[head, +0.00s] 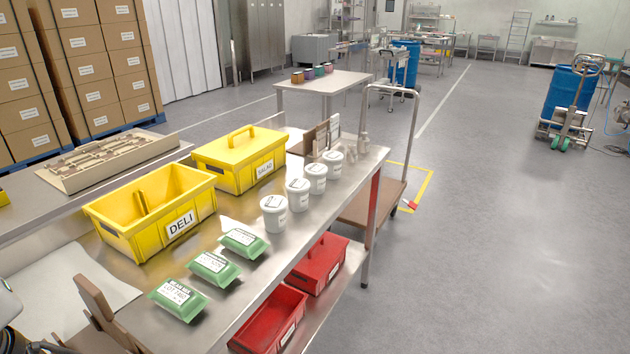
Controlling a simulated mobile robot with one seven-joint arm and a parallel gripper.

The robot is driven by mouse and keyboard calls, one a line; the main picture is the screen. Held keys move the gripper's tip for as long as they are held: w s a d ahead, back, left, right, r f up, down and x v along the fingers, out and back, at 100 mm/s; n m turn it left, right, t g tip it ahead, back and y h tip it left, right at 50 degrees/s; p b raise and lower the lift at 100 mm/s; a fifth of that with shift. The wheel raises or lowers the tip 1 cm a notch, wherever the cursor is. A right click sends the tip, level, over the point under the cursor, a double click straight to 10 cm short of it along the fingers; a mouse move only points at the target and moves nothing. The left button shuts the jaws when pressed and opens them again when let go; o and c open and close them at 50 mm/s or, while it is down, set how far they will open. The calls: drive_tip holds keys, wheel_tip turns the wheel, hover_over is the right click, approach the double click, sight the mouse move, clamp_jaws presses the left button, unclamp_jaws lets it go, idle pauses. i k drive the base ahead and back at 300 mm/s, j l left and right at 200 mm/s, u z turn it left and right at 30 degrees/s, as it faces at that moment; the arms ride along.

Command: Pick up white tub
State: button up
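Several white tubs stand upright in a diagonal row along the right side of the steel table. The nearest white tub (273,215) is beside the green packs. Another white tub (297,196) is just behind it, then a third white tub (315,180). The farthest white tub (332,164) is near the brown stand. All have lids with printed labels. Small gaps separate them, and they are not in any bin. My gripper is not in view; a pale rounded part, possibly my arm, shows at the lower left edge.
On the table (262,262) are an open yellow DELI bin (125,235), a lidded yellow SALAD bin (240,160) and green packs (243,242). Brown stands (100,310) rise at both ends. Red bins (318,264) sit on the lower shelf.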

sight(316, 172)
drive_tip(key=i+l+u, duration=0.1)
drive_tip(key=i+l, duration=0.55)
drive_tip(key=i+l+u, duration=0.15)
drive_tip(key=i+l, duration=0.65)
drive_tip(key=i, duration=0.15)
drive_tip(key=i+l, duration=0.1)
drive_tip(key=i, duration=0.2)
